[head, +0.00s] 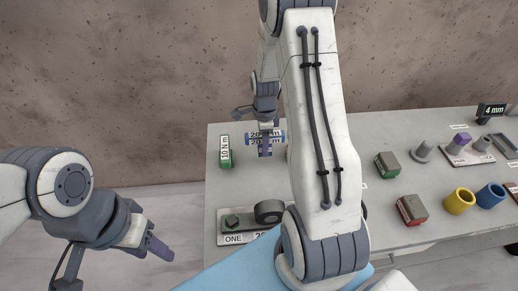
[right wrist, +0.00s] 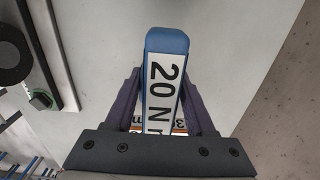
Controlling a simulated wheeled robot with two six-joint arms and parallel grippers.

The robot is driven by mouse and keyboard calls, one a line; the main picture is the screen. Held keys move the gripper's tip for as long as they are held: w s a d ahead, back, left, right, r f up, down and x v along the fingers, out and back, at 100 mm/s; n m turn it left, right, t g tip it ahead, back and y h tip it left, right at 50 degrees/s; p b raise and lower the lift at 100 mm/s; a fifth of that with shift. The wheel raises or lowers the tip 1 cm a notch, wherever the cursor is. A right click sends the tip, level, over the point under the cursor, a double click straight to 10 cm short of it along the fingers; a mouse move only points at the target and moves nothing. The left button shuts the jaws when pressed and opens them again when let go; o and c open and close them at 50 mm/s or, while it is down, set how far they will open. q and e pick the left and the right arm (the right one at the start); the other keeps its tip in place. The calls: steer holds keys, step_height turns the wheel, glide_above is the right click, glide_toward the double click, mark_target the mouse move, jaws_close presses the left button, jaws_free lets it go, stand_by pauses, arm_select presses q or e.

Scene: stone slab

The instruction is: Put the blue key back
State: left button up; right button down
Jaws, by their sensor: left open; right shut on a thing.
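The blue key (right wrist: 167,45), with a white label reading "20 N", is between the purple fingers of my right gripper (right wrist: 165,95) in the right wrist view. In the head view my right gripper (head: 266,146) points down at the back left of the slab, shut on the blue key (head: 279,135). Whether the key touches the slab cannot be told. A green key (head: 225,157) labelled "10 N m" stands to its left. My left gripper (head: 158,248) is open and empty, off the slab's left side.
Green (head: 387,165) and red (head: 411,209) blocks, yellow (head: 459,201) and blue (head: 490,195) cups stand right. My right arm hides the middle.

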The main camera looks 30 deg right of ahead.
steer(key=shift+w+a+f, duration=0.4)
steer(key=shift+w+a, duration=0.05)
steer(key=shift+w, duration=0.1)
step_height(320, 180, down, 3)
steer(key=shift+f+p, duration=0.15)
steer(key=shift+p, duration=0.5)
steer(key=shift+f, duration=0.3)
steer(key=shift+f, duration=0.2)
steer(key=shift+c, duration=1.2)
jaws_free()
